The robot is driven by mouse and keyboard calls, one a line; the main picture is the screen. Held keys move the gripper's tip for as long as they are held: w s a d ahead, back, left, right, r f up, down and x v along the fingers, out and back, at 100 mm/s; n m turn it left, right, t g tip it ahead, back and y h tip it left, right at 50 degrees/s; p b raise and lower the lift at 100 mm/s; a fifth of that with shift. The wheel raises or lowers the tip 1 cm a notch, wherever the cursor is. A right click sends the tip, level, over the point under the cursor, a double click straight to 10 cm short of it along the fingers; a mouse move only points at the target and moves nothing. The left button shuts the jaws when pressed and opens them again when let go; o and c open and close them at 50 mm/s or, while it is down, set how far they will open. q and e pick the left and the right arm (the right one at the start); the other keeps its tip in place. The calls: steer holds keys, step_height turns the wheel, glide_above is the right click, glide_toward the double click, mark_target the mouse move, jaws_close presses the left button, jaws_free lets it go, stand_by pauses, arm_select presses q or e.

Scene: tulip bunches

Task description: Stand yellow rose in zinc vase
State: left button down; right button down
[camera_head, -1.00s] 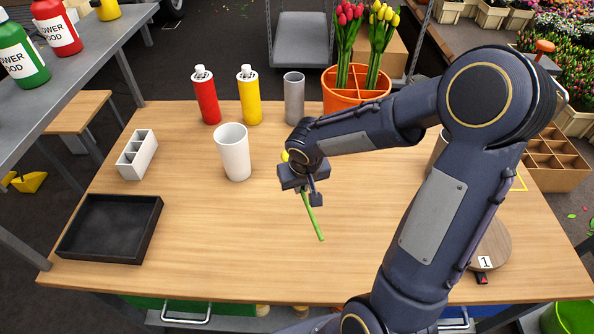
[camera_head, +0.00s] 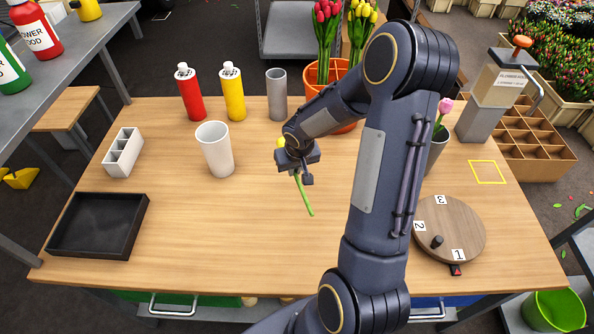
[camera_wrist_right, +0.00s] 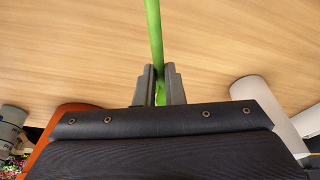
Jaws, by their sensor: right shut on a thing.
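The yellow rose has a small yellow head (camera_head: 281,142) and a green stem (camera_head: 305,197) slanting down below my right gripper (camera_head: 301,174). That gripper is shut on the stem; the right wrist view shows the green stem (camera_wrist_right: 154,35) between its two grey fingers (camera_wrist_right: 157,88). The rose is over the middle of the table. A plain grey cylinder (camera_head: 277,95) stands upright at the back of the table. A darker grey vase (camera_head: 437,152) with a pink flower stands at the right, partly behind my arm. I cannot tell which is zinc. My left gripper is out of view.
A white vase (camera_head: 215,150) stands left of my right gripper. Red (camera_head: 189,95) and yellow (camera_head: 233,95) bottles and an orange tulip pot (camera_head: 318,74) line the back. A black tray (camera_head: 97,225) is at left, a numbered round board (camera_head: 455,225) at right. The front middle is clear.

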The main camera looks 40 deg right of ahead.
steer(key=d+f, duration=0.1)
steer(key=w+d+f, duration=0.1)
steer(key=f, duration=0.1)
steer(key=w+d+f+p, duration=0.1)
steer(key=f, duration=0.1)
steer(key=shift+w, duration=0.2)
steer(key=x, duration=0.3)
steer(key=shift+s+a+f, duration=0.15)
steer(key=shift+s, duration=0.15)
steer(key=shift+f+b, duration=0.25)
steer(key=shift+b, duration=0.15)
steer(key=c, duration=1.5)
jaws_free()
steer(key=shift+r, duration=0.15)
